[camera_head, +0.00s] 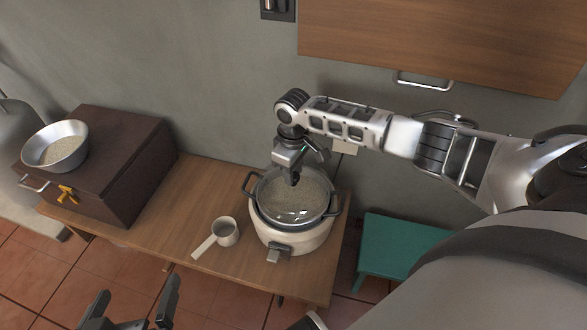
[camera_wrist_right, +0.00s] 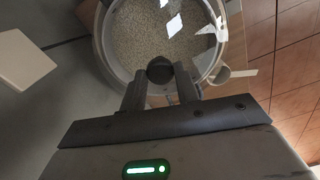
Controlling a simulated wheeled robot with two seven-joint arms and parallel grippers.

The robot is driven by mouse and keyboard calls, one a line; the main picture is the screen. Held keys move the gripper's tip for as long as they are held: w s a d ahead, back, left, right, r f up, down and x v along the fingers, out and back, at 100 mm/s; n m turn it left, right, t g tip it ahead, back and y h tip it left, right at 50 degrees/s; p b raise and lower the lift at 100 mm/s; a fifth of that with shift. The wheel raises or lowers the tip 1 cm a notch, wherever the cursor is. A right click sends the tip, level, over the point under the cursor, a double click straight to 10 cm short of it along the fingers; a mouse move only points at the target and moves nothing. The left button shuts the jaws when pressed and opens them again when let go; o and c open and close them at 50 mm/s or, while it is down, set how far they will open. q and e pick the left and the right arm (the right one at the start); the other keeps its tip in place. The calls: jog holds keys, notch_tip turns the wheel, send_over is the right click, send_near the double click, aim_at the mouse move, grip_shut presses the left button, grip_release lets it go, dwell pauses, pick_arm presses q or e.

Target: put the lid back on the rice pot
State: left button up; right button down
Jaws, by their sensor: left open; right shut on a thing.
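The rice pot (camera_head: 312,239) is a cream cooker with dark side handles, standing on the wooden bench. The clear glass lid (camera_head: 298,215) is over its mouth, with rice visible through the glass. My right gripper (camera_head: 294,179) is above the pot, shut on the lid's dark knob. In the right wrist view the knob (camera_wrist_right: 160,70) sits between the fingertips, and the glass lid (camera_wrist_right: 135,30) spreads beyond it. I cannot tell whether the lid's rim touches the pot all round. My left gripper (camera_head: 137,290) is open and empty at the bottom left, away from the pot.
A white measuring cup (camera_head: 226,234) with a handle stands just left of the pot. A teal stool (camera_head: 395,245) is to the right. The bench (camera_head: 180,215) is clear between box and cup.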

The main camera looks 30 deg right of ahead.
pick_arm(q)
jog(key=shift+r+p, duration=0.45)
dwell(0.5)
pick_arm(e)
jog(key=shift+c, duration=2.4)
grip_release()
pick_arm(q)
jog(key=shift+f, duration=0.1)
jog(key=shift+a+f+g+y, duration=0.6)
jog(key=shift+f+g, duration=0.5)
jog(key=shift+f, duration=2.1)
pick_arm(e)
notch_tip(320, 180, up, 3)
jog(key=p, duration=0.3)
jog(key=shift+f, duration=0.15)
pick_arm(q)
jog(key=s+a+r+t+p, duration=0.1)
jog(key=r+p, duration=0.1)
jog(key=r, duration=0.3)
jog(key=s+a+r+t+y+p, duration=0.1)
jog(key=a+r+p, duration=0.1)
jog(key=r, duration=0.4)
jog(key=shift+n+p, duration=0.4)
jog(key=shift+p, duration=0.25)
pick_arm(e)
jog(key=shift+r, duration=2.1)
pick_arm(q)
jog(key=shift+a, duration=0.1)
